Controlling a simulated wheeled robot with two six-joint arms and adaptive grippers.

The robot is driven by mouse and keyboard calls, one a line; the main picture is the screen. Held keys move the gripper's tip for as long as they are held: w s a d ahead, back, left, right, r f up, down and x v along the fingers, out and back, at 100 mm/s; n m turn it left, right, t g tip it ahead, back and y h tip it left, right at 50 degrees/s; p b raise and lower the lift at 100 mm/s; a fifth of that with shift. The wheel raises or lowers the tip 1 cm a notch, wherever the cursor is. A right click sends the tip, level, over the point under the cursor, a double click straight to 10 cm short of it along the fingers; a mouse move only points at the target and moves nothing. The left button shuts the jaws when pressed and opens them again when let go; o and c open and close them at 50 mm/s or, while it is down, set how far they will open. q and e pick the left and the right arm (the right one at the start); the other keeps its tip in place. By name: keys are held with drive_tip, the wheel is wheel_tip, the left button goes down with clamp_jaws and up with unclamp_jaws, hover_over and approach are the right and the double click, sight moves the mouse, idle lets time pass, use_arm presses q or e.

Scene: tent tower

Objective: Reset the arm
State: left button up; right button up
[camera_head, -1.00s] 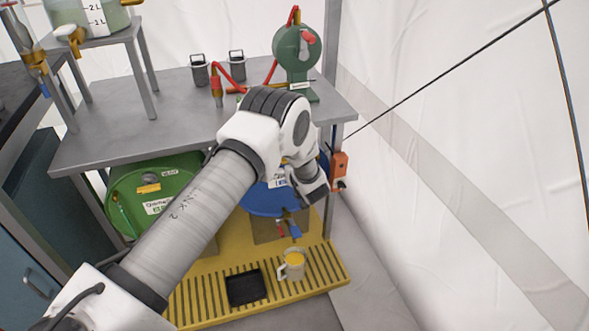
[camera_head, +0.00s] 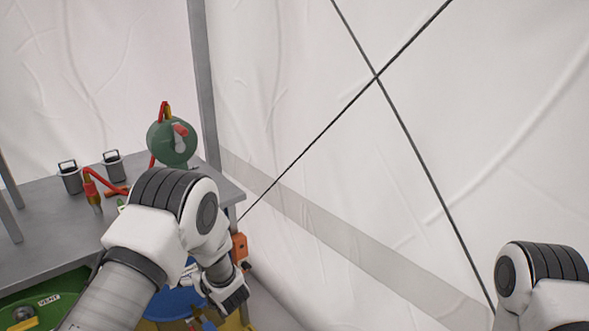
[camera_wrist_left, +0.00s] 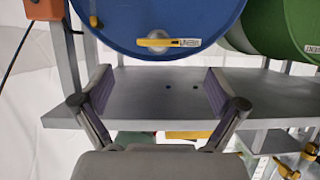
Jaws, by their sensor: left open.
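My left arm (camera_head: 160,245) comes in from the lower left in the head view, bent at a ribbed joint, with its wrist (camera_head: 222,280) pointing down beside the table's right end. In the left wrist view my left gripper (camera_wrist_left: 158,97) is open, its two fingers wide apart with nothing between them. A grey surface and a blue drum (camera_wrist_left: 165,22) lie beyond the fingers. Part of my right arm (camera_head: 540,280) shows at the lower right; its gripper is out of view.
The grey table (camera_head: 50,220) carries a green reel-like device (camera_head: 172,143) and two metal canisters (camera_head: 112,166). A green drum (camera_head: 40,310) stands below. An orange box (camera_head: 239,247) is near my left wrist. Dark cables (camera_head: 376,77) cross before the white tent wall.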

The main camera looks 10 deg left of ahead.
use_arm(q)
drive_tip(key=s+d+f+m+g+h, duration=0.25)
drive_tip(key=s+f, duration=0.35)
drive_tip(key=s, duration=0.4)
drive_tip(key=s+d+f+m+g+h, duration=0.1)
drive_tip(key=s+f+m+h, duration=0.15)
drive_tip(key=s+f, duration=0.5)
drive_tip(key=s+d+f+m+g+h, duration=0.25)
drive_tip(key=s+f, duration=0.25)
drive_tip(key=s, duration=0.6)
drive_tip(key=s+d+r+m+g+h, duration=0.1)
drive_tip(key=s+d+h, duration=0.15)
drive_tip(key=s, duration=0.35)
drive_tip(key=s+d+r+m+g+h, duration=0.1)
drive_tip(key=s+d+g, duration=0.15)
drive_tip(key=s, duration=0.35)
wheel_tip(320, 180, up, 19)
drive_tip(key=w+p, duration=0.1)
drive_tip(key=p, duration=1.8)
drive_tip(key=shift+f+t+y, duration=0.2)
drive_tip(key=shift+t+y, duration=0.2)
drive_tip(key=shift+t, duration=0.05)
drive_tip(key=shift+d, duration=0.1)
